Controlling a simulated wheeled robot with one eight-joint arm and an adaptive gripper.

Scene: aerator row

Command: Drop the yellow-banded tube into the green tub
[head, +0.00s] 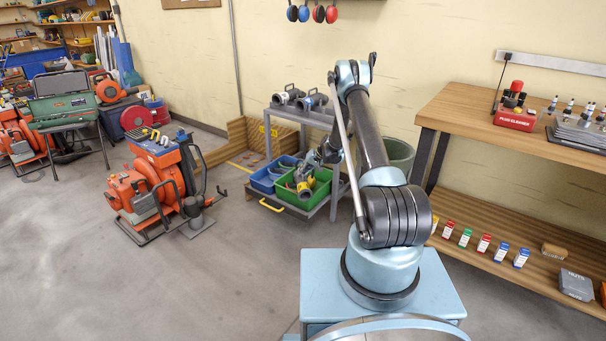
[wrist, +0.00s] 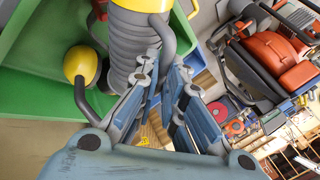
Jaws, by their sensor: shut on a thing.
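The yellow-banded tube (wrist: 137,48) is grey and ribbed, with a yellow band at the top of the wrist view and a dark curved handle. My gripper (wrist: 166,68) is shut on it at its near right side; the exact contact is partly hidden by the fingers. The green tub (wrist: 40,95) lies behind and around the tube in that view. In the head view, my gripper (head: 307,178) is at the green tub (head: 318,193), and the yellow on the tube (head: 303,188) shows against its inside. I cannot tell whether the tube touches the tub.
A blue tub (head: 268,177) stands left of the green one on the low shelf of a grey cart (head: 300,115). Grey fittings (head: 290,96) sit on the cart's top. An orange machine (head: 150,185) stands to the left. A wooden bench (head: 530,110) is at right.

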